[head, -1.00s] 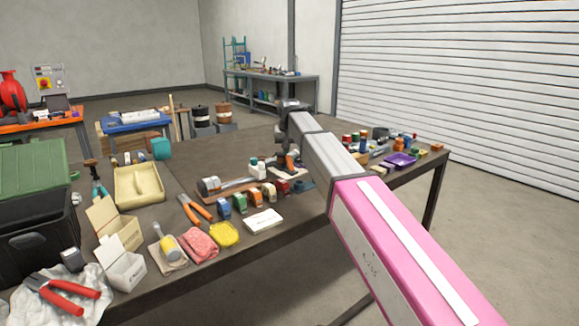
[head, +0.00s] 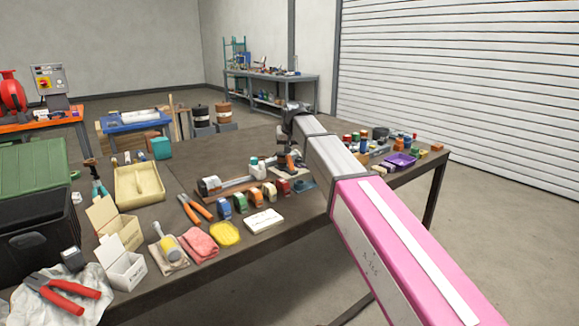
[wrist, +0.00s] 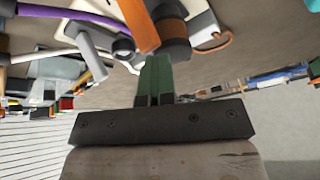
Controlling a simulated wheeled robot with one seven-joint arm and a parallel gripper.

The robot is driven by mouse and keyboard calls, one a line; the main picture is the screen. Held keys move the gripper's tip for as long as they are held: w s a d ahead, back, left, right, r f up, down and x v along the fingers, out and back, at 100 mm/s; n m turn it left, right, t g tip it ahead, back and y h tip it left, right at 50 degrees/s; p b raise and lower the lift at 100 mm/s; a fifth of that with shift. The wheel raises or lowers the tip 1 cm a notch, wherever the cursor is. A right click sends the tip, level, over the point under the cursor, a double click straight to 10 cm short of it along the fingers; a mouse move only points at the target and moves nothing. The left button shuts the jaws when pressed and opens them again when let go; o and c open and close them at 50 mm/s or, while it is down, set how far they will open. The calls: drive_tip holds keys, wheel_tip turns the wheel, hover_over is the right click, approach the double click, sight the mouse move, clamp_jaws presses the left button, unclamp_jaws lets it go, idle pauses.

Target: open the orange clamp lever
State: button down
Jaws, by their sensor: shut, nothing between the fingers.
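The orange clamp lever (wrist: 138,24) shows in the wrist view as a flat orange bar at the top centre, just beyond my fingertips. My gripper (wrist: 154,60) has green fingers that are together and empty. Their tips are very close to the lower end of the orange bar; I cannot tell whether they touch.
A dark cylinder with an orange band (wrist: 169,22) is right beside the lever in the wrist view. Grey pipe stubs (wrist: 92,52) and a purple hose (wrist: 75,18) are to its left.

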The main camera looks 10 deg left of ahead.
drive_tip(key=s+d+f+g, duration=0.1)
drive_tip(key=s+d+h, duration=0.1)
drive_tip(key=s+d, duration=0.1)
drive_tip(key=s+d+f+g+h, duration=0.1)
drive_tip(key=s+d, duration=0.1)
drive_tip(key=shift+d+f+g, duration=0.2)
drive_tip(key=shift+f+g, duration=0.1)
drive_tip(key=shift+w+r, duration=0.2)
drive_tip(key=shift+w, duration=0.15)
wheel_tip(320, 180, up, 6)
drive_tip(key=w+a, duration=0.1)
drive_tip(key=shift+w+a+f, duration=0.15)
drive_tip(key=shift+a, duration=0.25)
